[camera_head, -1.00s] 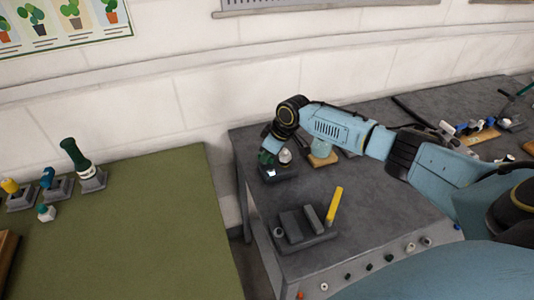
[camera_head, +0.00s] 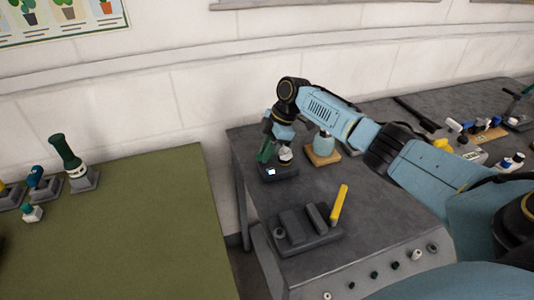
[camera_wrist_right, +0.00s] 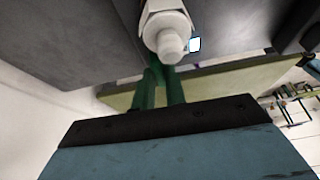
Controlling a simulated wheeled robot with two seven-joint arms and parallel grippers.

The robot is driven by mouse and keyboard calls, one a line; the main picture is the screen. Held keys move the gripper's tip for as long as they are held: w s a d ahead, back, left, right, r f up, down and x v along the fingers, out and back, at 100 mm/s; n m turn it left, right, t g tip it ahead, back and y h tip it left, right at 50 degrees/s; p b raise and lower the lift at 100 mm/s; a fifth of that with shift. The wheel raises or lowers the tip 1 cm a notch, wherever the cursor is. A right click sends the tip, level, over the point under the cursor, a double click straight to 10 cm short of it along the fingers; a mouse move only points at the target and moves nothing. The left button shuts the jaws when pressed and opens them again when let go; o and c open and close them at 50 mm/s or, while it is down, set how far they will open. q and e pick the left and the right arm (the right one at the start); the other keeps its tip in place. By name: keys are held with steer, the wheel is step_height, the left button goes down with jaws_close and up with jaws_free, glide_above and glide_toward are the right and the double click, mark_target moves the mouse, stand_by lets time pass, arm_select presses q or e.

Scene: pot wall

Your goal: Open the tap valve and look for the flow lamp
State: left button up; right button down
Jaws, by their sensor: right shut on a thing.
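The tap valve is a small unit with a dark base (camera_head: 277,174) and a pale grey-white knob (camera_head: 285,153), near the back left corner of the grey bench. A bright white square, the flow lamp (camera_head: 271,171), is lit on the front of the base. My right gripper (camera_head: 265,152) has green fingers and is shut at the valve, beside the knob. In the right wrist view the fingers (camera_wrist_right: 159,78) meet just under the knob (camera_wrist_right: 167,32), and the lit lamp (camera_wrist_right: 194,44) shows beside it. The exact contact is hidden. My left gripper is not in view.
A blue-topped item on a wooden base (camera_head: 323,157) stands close right of the valve. A dark block fixture (camera_head: 305,238) with a yellow bar (camera_head: 339,203) is in front. A gap separates the grey bench (camera_head: 370,215) from the green table (camera_head: 150,235).

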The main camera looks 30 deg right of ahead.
steer(key=shift+n, duration=0.3)
steer(key=c, duration=1.4)
jaws_free()
steer(key=shift+c, duration=0.2)
steer(key=v, duration=1.3)
steer(key=shift+r, duration=0.2)
steer(key=shift+w, duration=0.1)
